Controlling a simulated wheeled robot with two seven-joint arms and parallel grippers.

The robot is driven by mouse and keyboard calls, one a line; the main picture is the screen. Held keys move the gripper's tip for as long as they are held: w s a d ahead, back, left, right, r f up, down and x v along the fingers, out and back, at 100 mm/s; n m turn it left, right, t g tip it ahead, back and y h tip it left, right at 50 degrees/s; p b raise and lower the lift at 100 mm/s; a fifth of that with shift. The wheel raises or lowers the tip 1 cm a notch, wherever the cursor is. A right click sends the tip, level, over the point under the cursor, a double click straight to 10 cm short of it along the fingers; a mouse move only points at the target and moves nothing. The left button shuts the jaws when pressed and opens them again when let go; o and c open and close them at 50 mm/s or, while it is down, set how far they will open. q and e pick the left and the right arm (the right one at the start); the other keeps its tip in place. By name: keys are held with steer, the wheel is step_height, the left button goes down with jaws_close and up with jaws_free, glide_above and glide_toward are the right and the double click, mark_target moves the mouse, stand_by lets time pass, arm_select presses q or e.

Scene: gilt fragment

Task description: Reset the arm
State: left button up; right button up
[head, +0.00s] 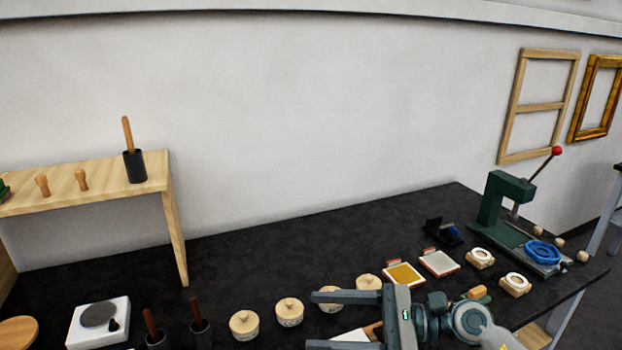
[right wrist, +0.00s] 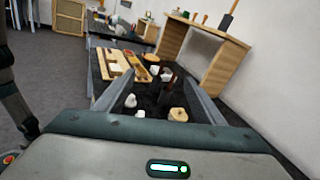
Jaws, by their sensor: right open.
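My right gripper (head: 322,321) comes in from the lower right in the head view and reaches left over the dark bench (head: 330,233). Its two grey fingers are spread apart with nothing held between them. In the right wrist view the open fingers (right wrist: 158,77) frame the bench, with small pots and dark holders beyond them. My left gripper does not show in the head view.
Lidded round pots (head: 289,311) stand close by the right gripper's fingers. A green press (head: 497,206) with a red-knobbed lever stands at the right. A wooden shelf (head: 95,192) and a white scale (head: 97,322) are at the left. The bench's back middle is clear.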

steer(key=w+d+r+m+t+h, duration=0.2)
steer(key=d+m+t+h, duration=0.15)
steer(key=m+t, duration=0.75)
steer(key=w+d+r+m+t+h, duration=0.25)
steer(key=d+m+t, duration=0.35)
steer(key=m, duration=1)
steer(key=s+d+f+m+g+h, duration=0.2)
steer(key=d+f+m+h, duration=0.35)
steer(key=f+m, duration=0.35)
steer(key=s+d+f+m+g+h, duration=0.1)
steer(key=s+d+f+m+h, duration=0.1)
steer(key=d+f+m+h, duration=0.55)
steer(key=s+a+f+m+g+y, duration=0.1)
steer(key=s+f+m+g, duration=0.45)
steer(key=s+f, duration=0.65)
steer(key=s+a+f+m+g+y, duration=0.15)
steer(key=s+f+m+g, duration=0.45)
steer(key=s, duration=0.9)
step_height(320, 180, down, 32)
steer(key=s+n+g, duration=0.2)
steer(key=s+d+f+g, duration=0.1)
steer(key=s+d+f, duration=0.1)
steer(key=s+f, duration=1.3)
steer(key=shift+s+d+f+h, duration=0.35)
steer(key=shift+s+d+f, duration=0.05)
steer(key=shift+s, duration=0.8)
